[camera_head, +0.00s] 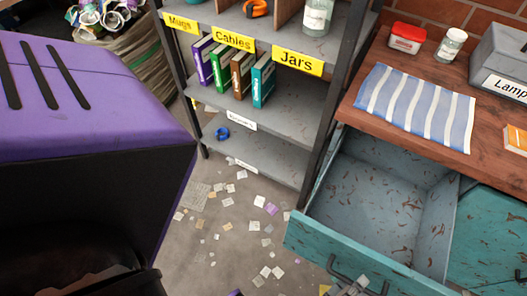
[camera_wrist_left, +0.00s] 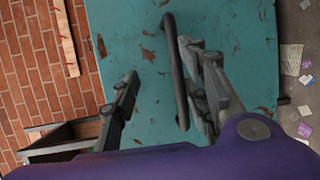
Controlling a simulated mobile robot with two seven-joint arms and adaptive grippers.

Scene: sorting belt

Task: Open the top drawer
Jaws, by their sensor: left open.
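The top drawer (camera_head: 375,190) of the teal worn cabinet is pulled out, and its inside is visible and looks empty. Its dark bar handle (camera_head: 342,270) is on the front panel, at the bottom edge of the head view. Grey fingers of my left gripper (camera_head: 350,288) show beside the handle there, partly cut off. In the left wrist view, my left gripper (camera_wrist_left: 165,85) is open, with the handle (camera_wrist_left: 178,75) between its fingers, nearer the right-hand one. I cannot tell whether a finger touches it. My right gripper is not in view.
The wooden top (camera_head: 350,105) holds a striped cloth (camera_head: 415,105), a red-lidded box (camera_head: 407,38), a jar (camera_head: 451,45) and a grey box (camera_head: 500,60). A labelled shelf (camera_head: 285,120) with books stands left of the cabinet. Paper scraps litter the floor (camera_head: 225,235).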

